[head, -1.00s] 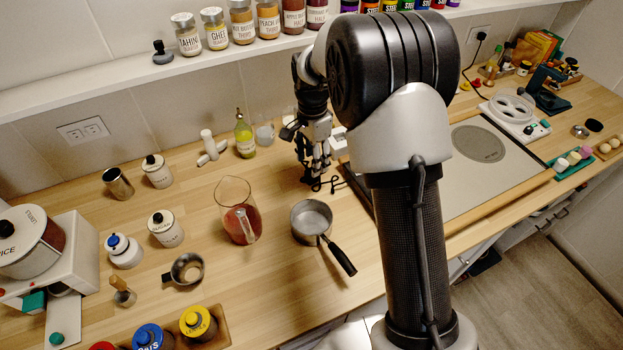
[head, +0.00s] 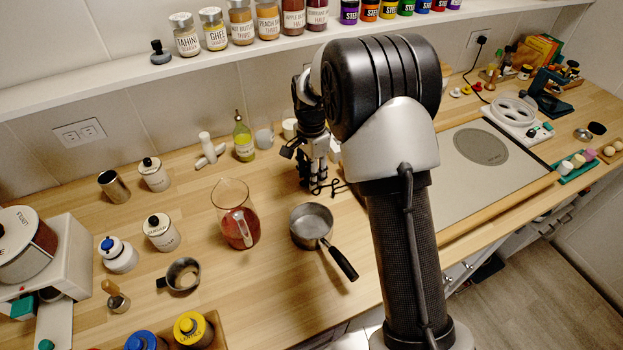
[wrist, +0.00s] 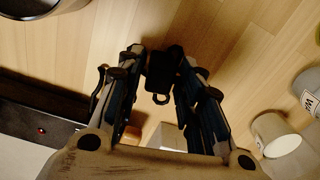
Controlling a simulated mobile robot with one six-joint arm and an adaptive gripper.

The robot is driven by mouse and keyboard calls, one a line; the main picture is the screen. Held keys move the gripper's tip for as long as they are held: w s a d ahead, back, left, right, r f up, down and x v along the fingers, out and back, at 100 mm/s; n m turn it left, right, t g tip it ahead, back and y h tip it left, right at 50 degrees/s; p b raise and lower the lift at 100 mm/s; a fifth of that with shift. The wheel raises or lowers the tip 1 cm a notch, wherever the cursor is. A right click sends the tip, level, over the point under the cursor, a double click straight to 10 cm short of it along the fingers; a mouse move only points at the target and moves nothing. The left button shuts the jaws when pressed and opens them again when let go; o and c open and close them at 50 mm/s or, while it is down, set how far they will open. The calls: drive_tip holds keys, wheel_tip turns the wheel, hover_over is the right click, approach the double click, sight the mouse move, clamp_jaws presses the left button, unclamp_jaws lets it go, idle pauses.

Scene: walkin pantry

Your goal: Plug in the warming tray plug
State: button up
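The black plug (wrist: 163,75) lies between my fingertips in the wrist view, with both fingers against its sides. My gripper (wrist: 163,70) appears shut on it. In the head view my gripper (head: 315,188) points down, low over the wooden counter, and a dark cord (head: 338,187) curls beside the fingertips. The flat warming tray (head: 515,187), pale with a grey disc, is on the right, partly behind my arm.
A small pan (head: 311,225), a glass jug (head: 236,215) and an oil bottle (head: 243,138) stand near my gripper. A white shelf (head: 120,83) of jars overhangs the back wall. A white cup (wrist: 275,136) is right of my gripper in the wrist view.

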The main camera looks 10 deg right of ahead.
clamp_jaws()
